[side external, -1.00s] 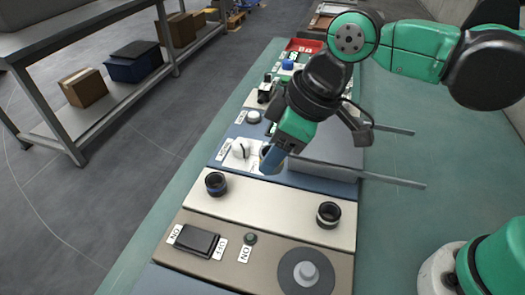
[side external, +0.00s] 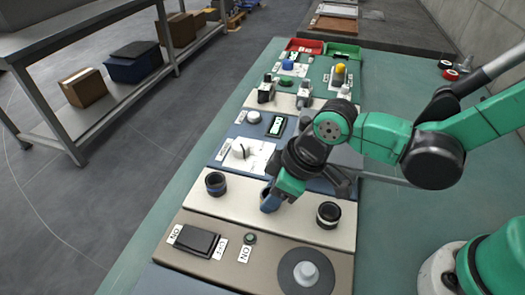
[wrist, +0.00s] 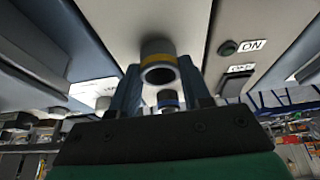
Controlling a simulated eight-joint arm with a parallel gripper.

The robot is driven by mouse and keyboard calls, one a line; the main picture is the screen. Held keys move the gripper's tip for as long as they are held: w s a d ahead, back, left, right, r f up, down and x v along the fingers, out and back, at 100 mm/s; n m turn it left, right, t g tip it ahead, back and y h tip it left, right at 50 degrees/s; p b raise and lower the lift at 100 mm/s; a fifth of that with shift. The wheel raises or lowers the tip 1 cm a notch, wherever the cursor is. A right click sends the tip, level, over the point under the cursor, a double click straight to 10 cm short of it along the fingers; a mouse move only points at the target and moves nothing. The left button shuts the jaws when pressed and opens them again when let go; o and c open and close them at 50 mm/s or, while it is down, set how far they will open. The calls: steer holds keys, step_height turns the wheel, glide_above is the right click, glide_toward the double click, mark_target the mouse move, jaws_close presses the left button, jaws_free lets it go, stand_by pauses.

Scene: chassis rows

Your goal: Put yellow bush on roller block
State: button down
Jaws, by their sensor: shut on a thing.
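My gripper (side external: 270,198) is shut on the yellow bush, a dark-mouthed ring with a yellow band that shows between the fingers in the wrist view (wrist: 158,62). In the side view, the fingers mostly hide the bush. It is over the middle of a pale panel (side external: 240,207), between a dark bush with a blue band (side external: 215,184) and another dark bush (side external: 328,216). I cannot tell whether the bush touches the panel. I cannot tell for certain which part is the roller block.
A brown panel (side external: 190,264) in front carries a black rocker switch (side external: 197,240), a small button (side external: 249,239) and a grey disc with a peg (side external: 306,274). A white dial (side external: 241,151) stands behind the pale panel.

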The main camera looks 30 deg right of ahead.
steer(key=shift+c, duration=2)
jaws_free()
steer(key=shift+f, duration=0.1)
steer(key=v, duration=1.2)
steer(key=d+m+t+h, duration=0.1)
steer(key=d+m, duration=0.2)
steer(key=d, duration=0.1)
steer(key=w+d+f+m+t+h, duration=0.1)
steer(key=d+m, duration=0.2)
steer(key=d, duration=0.2)
steer(key=w+d+m+t+h, duration=0.1)
steer(key=d+m+t, duration=0.1)
steer(key=d, duration=0.3)
steer(key=shift+w+d+f+m, duration=0.25)
steer(key=shift+f+m, duration=0.1)
steer(key=shift+m, duration=0.15)
